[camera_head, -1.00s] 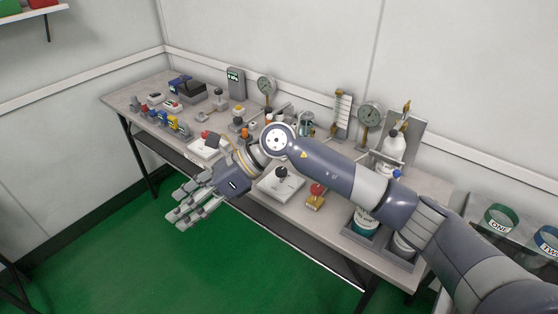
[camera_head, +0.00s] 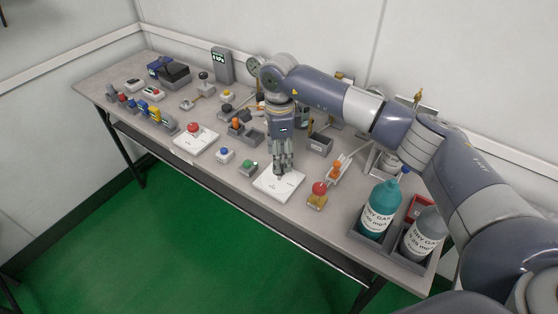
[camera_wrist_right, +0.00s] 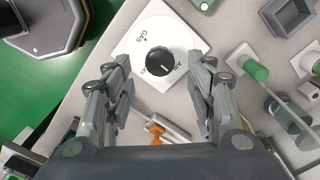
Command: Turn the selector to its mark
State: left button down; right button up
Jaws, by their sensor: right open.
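The selector is a round black knob (camera_wrist_right: 154,62) on a white plate (camera_wrist_right: 185,30). The plate is labelled GAS and AIR, with a third label partly hidden by the knob. A small dark mark sits near GAS. A white line on the knob points toward the lower right, near AIR. In the head view the plate (camera_head: 266,190) lies at the table's front edge, and my gripper mostly hides the knob. My right gripper (camera_head: 281,174) points down over the plate. In the wrist view its open fingers (camera_wrist_right: 162,75) stand either side of the knob, apart from it. My left gripper is not in view.
A yellow box with a red knob (camera_head: 319,188) stands right of the plate, and a green button (camera_head: 248,168) left of it. A teal bottle (camera_head: 378,210) and a grey bottle (camera_head: 424,234) stand in a tray at the right. An orange-handled device (camera_head: 336,172) lies behind.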

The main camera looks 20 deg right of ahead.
notch_tip(320, 180, down, 4)
jog(key=shift+r, duration=0.25)
jog(key=c, duration=1.1)
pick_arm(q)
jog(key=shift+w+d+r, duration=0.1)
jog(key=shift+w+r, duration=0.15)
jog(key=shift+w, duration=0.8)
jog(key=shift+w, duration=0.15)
